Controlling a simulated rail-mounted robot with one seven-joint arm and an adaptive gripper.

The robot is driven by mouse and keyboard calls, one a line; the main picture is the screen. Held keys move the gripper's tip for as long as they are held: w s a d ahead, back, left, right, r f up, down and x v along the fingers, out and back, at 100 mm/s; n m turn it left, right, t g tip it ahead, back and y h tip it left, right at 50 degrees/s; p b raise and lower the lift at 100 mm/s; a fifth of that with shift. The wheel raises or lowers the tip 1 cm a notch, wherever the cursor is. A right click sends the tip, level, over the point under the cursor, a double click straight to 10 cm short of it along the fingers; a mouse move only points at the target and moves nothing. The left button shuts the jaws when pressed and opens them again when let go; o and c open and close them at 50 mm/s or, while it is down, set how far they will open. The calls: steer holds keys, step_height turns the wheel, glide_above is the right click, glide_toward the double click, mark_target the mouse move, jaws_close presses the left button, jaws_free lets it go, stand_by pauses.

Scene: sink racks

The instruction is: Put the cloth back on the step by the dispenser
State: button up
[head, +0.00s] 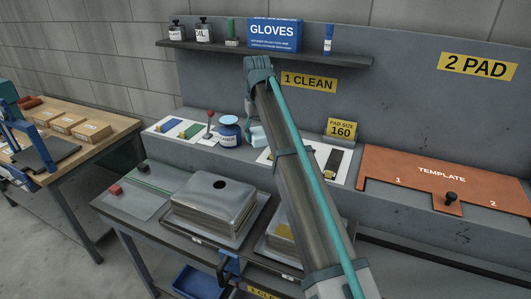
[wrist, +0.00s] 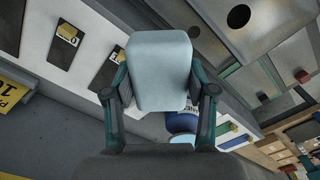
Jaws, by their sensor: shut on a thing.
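The cloth is a pale blue, padded block (wrist: 160,70), shut between the two fingers of my gripper (wrist: 160,92) in the wrist view. In the head view the cloth (head: 258,135) shows just right of the dispenser, below my gripper (head: 253,117), partly covered by my arm. The dispenser is a blue, labelled jar with a pale top (head: 229,132), upright on the grey step (head: 235,160). In the wrist view the dispenser (wrist: 183,122) is partly hidden behind the cloth and a finger. I cannot tell whether the cloth touches the step.
White mats with pads (head: 178,129) lie left of the dispenser, beside a red-knobbed tool (head: 209,123). Another pad mat (head: 335,160) lies right. A shelf (head: 340,60) hangs above. Metal sinks (head: 215,205) stand in front. An orange template (head: 430,175) lies at right.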

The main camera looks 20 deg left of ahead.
steer(key=shift+w+a, duration=0.1)
steer(key=shift+a, duration=0.05)
steer(key=w+a+f+p, duration=0.3)
steer(key=w+a+f, duration=0.15)
steer(key=w, duration=0.25)
steer(key=p, duration=0.2)
glide_above(249, 153)
step_height(249, 153, down, 5)
steer(key=shift+a+f, duration=0.1)
steer(key=shift+w+f+p, duration=0.1)
steer(key=shift+f+p, duration=0.5)
steer(key=shift+f, duration=1.05)
steer(key=shift+f, duration=0.2)
steer(key=o, duration=1.2)
steer(key=shift+r, duration=0.15)
